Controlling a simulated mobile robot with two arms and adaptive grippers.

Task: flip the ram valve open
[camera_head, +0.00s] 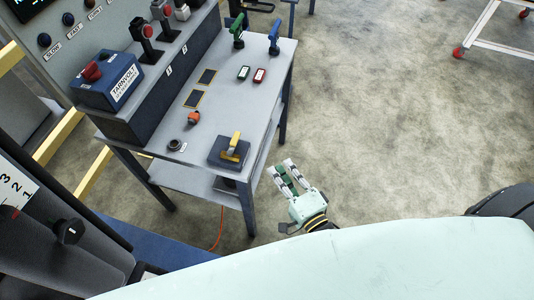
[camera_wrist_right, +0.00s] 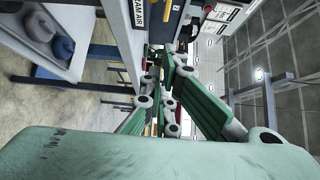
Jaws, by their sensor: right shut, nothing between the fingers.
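A yellow handle (camera_head: 233,143) sits on a dark square block (camera_head: 219,156) at the near right corner of the trolley top. Green (camera_head: 238,34) and blue (camera_head: 273,38) handles stand upright at the trolley's far end. My right gripper (camera_head: 281,168) is shut and empty, off the trolley's right edge, to the right of the yellow handle and apart from it. Its green-padded fingers fill the middle of the right wrist view (camera_wrist_right: 166,98). My left gripper is not in view.
Open concrete floor (camera_head: 390,130) lies to the right. An orange cable (camera_head: 218,228) hangs below.

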